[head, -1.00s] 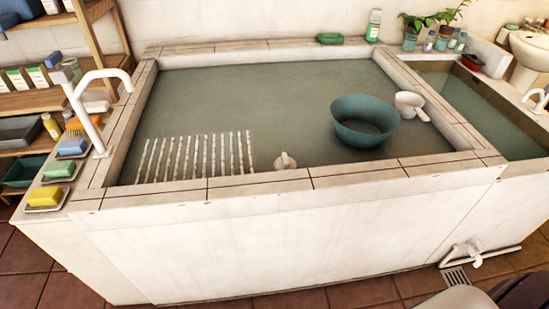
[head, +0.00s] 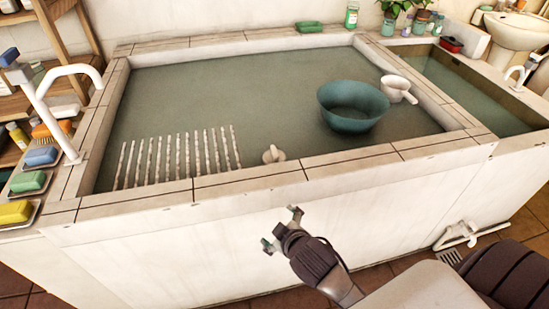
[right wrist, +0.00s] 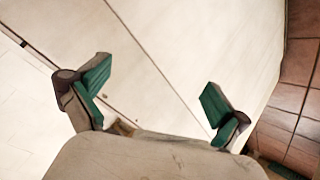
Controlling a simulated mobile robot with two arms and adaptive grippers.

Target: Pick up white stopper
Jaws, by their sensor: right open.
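The white stopper (head: 273,154) is a small pale piece with a raised knob, just inside the front wall of the large basin (head: 337,167). It sits to the right of the white slatted rack. My right gripper (head: 281,227) is open and empty in front of the basin's outer front wall, below the rim and lower in the picture than the stopper. In the right wrist view, its green-padded fingers (right wrist: 155,88) are spread wide over a plain pale surface, and the stopper does not show. My left gripper is not in view.
A teal bowl (head: 352,106) and a white dipper (head: 397,89) are in the basin to the right of the stopper. The slatted rack (head: 176,157) is at left. A white faucet (head: 62,100) and soap dishes (head: 28,183) line the left ledge. The basin's front rim stands between gripper and stopper.

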